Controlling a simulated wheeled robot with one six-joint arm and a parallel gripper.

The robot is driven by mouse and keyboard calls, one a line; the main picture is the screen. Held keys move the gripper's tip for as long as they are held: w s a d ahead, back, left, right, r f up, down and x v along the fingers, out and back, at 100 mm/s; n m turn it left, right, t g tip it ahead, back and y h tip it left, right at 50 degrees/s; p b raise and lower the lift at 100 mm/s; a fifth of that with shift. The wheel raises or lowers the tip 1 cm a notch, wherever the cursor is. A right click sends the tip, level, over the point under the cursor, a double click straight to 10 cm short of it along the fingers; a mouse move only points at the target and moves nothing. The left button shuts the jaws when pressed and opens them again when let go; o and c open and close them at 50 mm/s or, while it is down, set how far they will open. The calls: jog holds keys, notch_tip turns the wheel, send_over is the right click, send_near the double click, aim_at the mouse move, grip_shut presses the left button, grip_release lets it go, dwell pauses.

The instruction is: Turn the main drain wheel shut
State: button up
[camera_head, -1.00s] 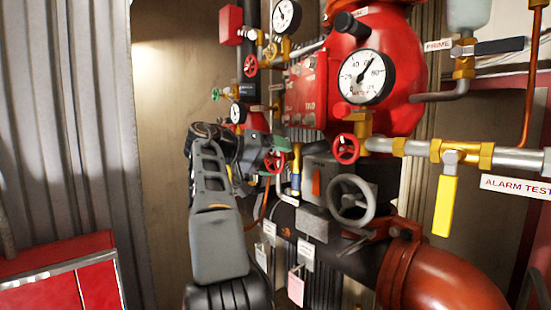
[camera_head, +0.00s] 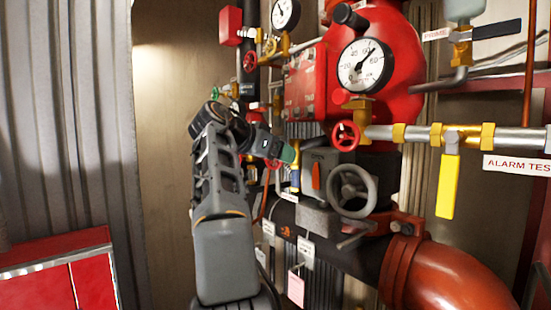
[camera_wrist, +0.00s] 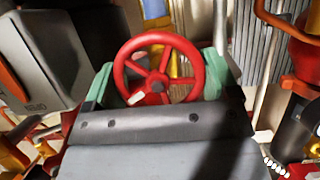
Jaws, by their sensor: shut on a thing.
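A red spoked handwheel (camera_wrist: 158,38) sits between the green fingers of my gripper (camera_wrist: 158,76) in the wrist view. One finger is at each side of the rim, and the gripper is shut on the wheel. In the head view the same red wheel (camera_head: 273,163) is mostly hidden behind my gripper (camera_head: 284,154). No label naming this wheel can be read.
Another red handwheel (camera_head: 345,135) and a grey handwheel (camera_head: 353,190) are to the right. A yellow lever (camera_head: 448,186) hangs from the alarm test pipe. A pressure gauge (camera_head: 365,66) is above. A red cabinet (camera_head: 60,282) stands at lower left.

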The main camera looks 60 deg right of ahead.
jog(key=shift+f+m+t+b, duration=0.15)
jog(key=shift+m+t+b, duration=0.2)
jog(key=shift+m+t, duration=0.2)
jog(key=shift+m, duration=0.25)
jog(key=o, duration=0.8)
jog(key=p+v, duration=0.1)
jog(key=v, duration=1.3)
jog(key=shift+f+p, duration=0.15)
jog(key=shift+p, duration=0.25)
